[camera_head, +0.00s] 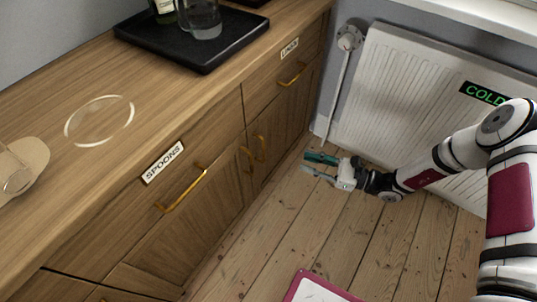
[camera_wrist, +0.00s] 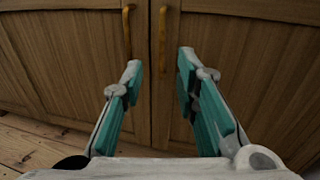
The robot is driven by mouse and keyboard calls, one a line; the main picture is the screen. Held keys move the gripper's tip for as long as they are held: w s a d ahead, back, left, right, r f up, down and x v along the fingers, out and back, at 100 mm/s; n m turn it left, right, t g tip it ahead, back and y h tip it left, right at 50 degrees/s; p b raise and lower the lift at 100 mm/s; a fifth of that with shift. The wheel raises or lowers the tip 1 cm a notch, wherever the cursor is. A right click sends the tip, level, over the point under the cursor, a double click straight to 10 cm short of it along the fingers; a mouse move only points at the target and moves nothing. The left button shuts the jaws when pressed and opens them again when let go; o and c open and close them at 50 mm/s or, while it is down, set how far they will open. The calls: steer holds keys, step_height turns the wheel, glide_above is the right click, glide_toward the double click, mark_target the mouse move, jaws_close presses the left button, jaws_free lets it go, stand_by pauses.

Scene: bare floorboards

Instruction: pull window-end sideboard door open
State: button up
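The wooden sideboard (camera_head: 215,215) has two doors meeting at a seam, each with an upright brass handle. The window-end door (camera_head: 285,135) is shut, below the drawer nearest the radiator. Its handle (camera_head: 262,148) is the farther of the pair, and in the wrist view this handle (camera_wrist: 162,40) is the right one. The neighbouring door's handle (camera_wrist: 127,32) is just left of it. My gripper (camera_head: 304,161) is open and empty, low over the floor and apart from the doors. In the wrist view its teal-padded fingers (camera_wrist: 160,65) point at the doors, with the right handle showing between them.
A white radiator (camera_head: 385,90) marked COLD stands behind my arm. A brass drawer handle (camera_head: 185,190) juts out under the SPOONS label. A black tray (camera_head: 195,50) with glassware stands on top. A pink-edged item (camera_head: 318,290) lies on the floor. Floorboards before the doors are clear.

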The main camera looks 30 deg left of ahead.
steer(key=s+a+f+b, duration=0.1)
steer(key=a+b, duration=0.2)
steer(key=a, duration=1.1)
steer(key=shift+s, duration=0.35)
jaws_close()
steer(key=shift+d, duration=0.1)
